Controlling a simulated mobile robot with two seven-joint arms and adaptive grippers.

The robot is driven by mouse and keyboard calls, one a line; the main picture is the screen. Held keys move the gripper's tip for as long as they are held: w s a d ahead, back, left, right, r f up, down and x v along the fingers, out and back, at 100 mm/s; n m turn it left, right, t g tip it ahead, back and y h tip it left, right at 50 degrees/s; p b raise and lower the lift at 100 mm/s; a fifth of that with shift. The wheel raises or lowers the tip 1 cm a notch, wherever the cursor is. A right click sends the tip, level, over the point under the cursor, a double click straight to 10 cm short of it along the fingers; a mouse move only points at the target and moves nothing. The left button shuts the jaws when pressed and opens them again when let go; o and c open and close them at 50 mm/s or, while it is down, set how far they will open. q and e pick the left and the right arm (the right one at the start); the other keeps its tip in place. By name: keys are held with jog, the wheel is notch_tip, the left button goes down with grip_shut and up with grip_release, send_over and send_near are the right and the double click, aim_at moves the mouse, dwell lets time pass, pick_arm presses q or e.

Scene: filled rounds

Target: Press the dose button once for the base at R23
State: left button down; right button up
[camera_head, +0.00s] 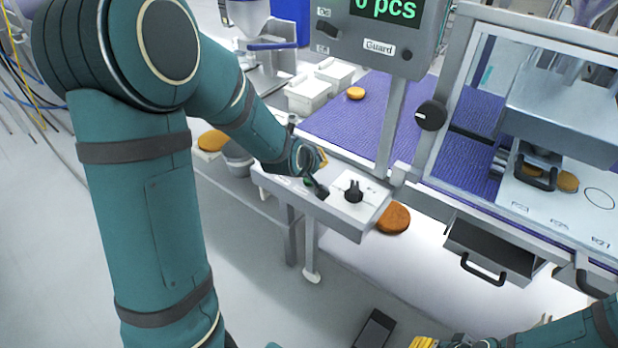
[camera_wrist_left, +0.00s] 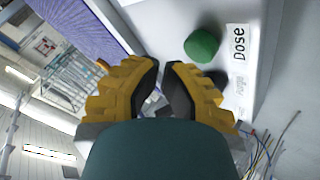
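The green dose button (camera_wrist_left: 201,46) sits on a pale panel beside a label reading "Dose" in the left wrist view. In the head view the control box (camera_head: 345,217) carries a black knob (camera_head: 353,191); the button there is mostly hidden by my left gripper (camera_head: 318,184). In the wrist view the left gripper's yellow fingers (camera_wrist_left: 161,66) have their tips almost together, with nothing held, apart from the button. Round brown bases (camera_head: 567,182) lie inside the guarded station, next to an empty marked circle (camera_head: 599,198). The station's small labels are hard to read. My right gripper (camera_head: 424,343) is cut off at the bottom edge.
A display (camera_head: 385,10) reads "0 pcs" above a "Guard" label. A framed guard (camera_head: 455,85) and a drawer (camera_head: 487,250) stand at right.

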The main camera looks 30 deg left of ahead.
pick_arm(q)
jog(key=shift+f+b, duration=0.45)
jog(key=shift+f+b, duration=0.5)
jog(key=shift+f, duration=0.05)
dwell(0.9)
jog(key=shift+r, duration=0.15)
jog(key=shift+r+p, duration=0.85)
jog(key=shift+p, duration=0.05)
notch_tip(320, 180, up, 5)
jog(key=p, duration=0.4)
jog(key=shift+r+p, duration=0.1)
jog(key=shift+p, duration=0.3)
